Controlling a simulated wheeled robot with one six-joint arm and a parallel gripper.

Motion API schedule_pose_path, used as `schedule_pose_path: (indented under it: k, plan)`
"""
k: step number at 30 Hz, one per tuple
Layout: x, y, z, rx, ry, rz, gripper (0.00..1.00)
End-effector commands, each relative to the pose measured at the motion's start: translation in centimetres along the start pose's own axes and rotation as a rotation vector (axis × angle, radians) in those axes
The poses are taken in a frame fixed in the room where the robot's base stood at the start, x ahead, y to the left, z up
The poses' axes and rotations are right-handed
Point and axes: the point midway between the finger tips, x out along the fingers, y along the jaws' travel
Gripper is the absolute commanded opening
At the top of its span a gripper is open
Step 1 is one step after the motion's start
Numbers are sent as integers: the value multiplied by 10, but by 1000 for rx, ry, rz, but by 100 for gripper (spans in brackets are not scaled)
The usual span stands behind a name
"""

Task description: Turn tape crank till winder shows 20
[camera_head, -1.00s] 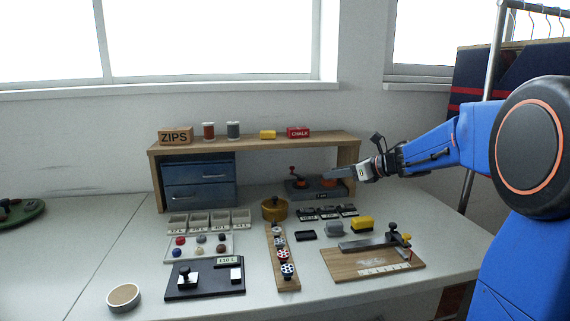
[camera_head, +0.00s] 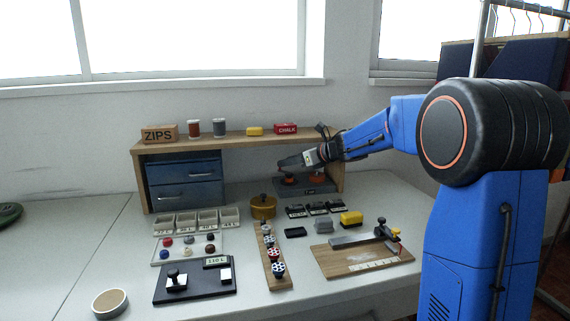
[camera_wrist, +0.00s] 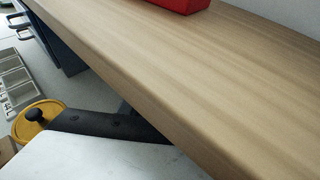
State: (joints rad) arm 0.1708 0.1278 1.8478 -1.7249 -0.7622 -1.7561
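The tape winder (camera_head: 324,189) is a low grey unit with orange-red round parts on top, under the right end of the wooden shelf. A small display on its front is too small to read. The crank with its red knob is not clearly seen behind my gripper. My gripper (camera_head: 284,163) is above the winder's left part, just below the shelf board, reaching in from the right. Touching or apart cannot be told. In the wrist view a dark finger (camera_wrist: 105,123) shows below the shelf edge; the winder is not visible there.
The wooden shelf (camera_head: 220,140) is close above my gripper, and its right upright is beside my arm. A yellow lidded pot (camera_head: 262,207) stands front-left of the winder. Black boxes (camera_head: 317,208) stand in front. A blue drawer unit (camera_head: 184,182) is left.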

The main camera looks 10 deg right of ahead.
Motion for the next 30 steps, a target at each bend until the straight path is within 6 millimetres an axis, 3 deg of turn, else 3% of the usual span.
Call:
schedule_pose_path:
  k: [6,17,21,30]
  plan:
    - [20,0,-1,0,1,0,32]
    - [24,0,-1,0,0,-1,32]
    - [24,0,-1,0,0,-1,0]
    - [24,0,-1,6,0,-16,0]
